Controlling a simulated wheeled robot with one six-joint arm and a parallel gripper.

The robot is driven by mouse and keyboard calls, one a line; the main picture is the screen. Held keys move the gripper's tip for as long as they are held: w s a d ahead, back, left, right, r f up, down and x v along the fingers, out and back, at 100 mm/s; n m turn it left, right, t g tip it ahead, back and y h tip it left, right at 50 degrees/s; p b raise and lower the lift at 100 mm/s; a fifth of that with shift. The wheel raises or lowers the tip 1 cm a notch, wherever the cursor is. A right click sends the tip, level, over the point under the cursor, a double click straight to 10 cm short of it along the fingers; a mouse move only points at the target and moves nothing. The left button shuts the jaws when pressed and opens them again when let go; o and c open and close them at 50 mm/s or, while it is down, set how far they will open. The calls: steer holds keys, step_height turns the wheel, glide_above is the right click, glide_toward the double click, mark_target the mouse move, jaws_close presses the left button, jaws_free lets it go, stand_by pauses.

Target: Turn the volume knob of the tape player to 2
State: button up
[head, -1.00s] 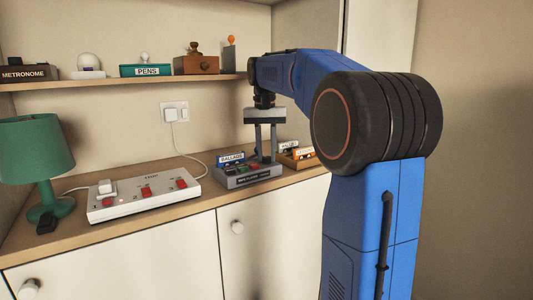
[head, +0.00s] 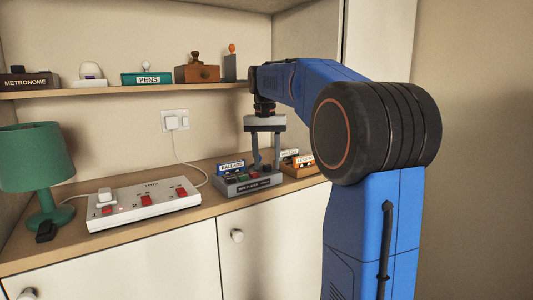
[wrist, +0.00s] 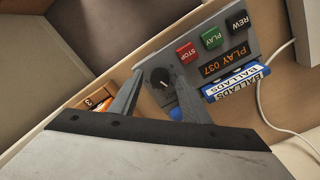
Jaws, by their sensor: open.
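The grey tape player (head: 246,186) sits on the wooden counter, its lower right part next to my gripper. In the wrist view its face shows a red STOP key (wrist: 187,52), a green PLAY key (wrist: 211,38), a dark REW key (wrist: 238,22) and a "PLAY 037" display (wrist: 224,62). The black volume knob (wrist: 160,77) has a pale pointer line aimed at the lower right of that picture. No scale numbers are readable. My gripper (head: 267,166) points down with fingers apart. In the wrist view the fingertips (wrist: 159,82) appear on either side of the knob; contact cannot be told.
A blue BALLADS cassette (head: 231,167) stands at the player's back. An orange cassette holder (head: 301,166) is close on the right. A white power strip (head: 145,203) with red switches and a green lamp (head: 35,165) stand left. A shelf (head: 130,90) with objects runs above.

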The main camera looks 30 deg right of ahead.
mark_target(264, 166)
step_height(264, 166, up, 17)
steer(key=shift+w+a, duration=0.2)
steer(key=shift+a, duration=0.05)
stand_by(0.4)
steer(key=shift+a, duration=0.1)
stand_by(0.4)
steer(key=s+a+f+n+t, duration=0.35)
steer(key=s+a+f, duration=0.65)
steer(key=s+f, duration=0.45)
steer(key=s+a+f+n, duration=0.2)
steer(key=s+f, duration=0.6)
steer(key=f, duration=0.4)
steer(key=s+a+f+n+t, duration=0.1)
steer(key=s+a+f+n, duration=0.1)
steer(key=s+f, duration=0.6)
step_height(264, 166, down, 4)
steer(key=shift+s+a+f, duration=0.2)
steer(key=shift+s+a, duration=0.1)
steer(key=shift+a, duration=0.35)
steer(key=shift+r+n+t, duration=0.1)
steer(key=shift+n+t, duration=0.15)
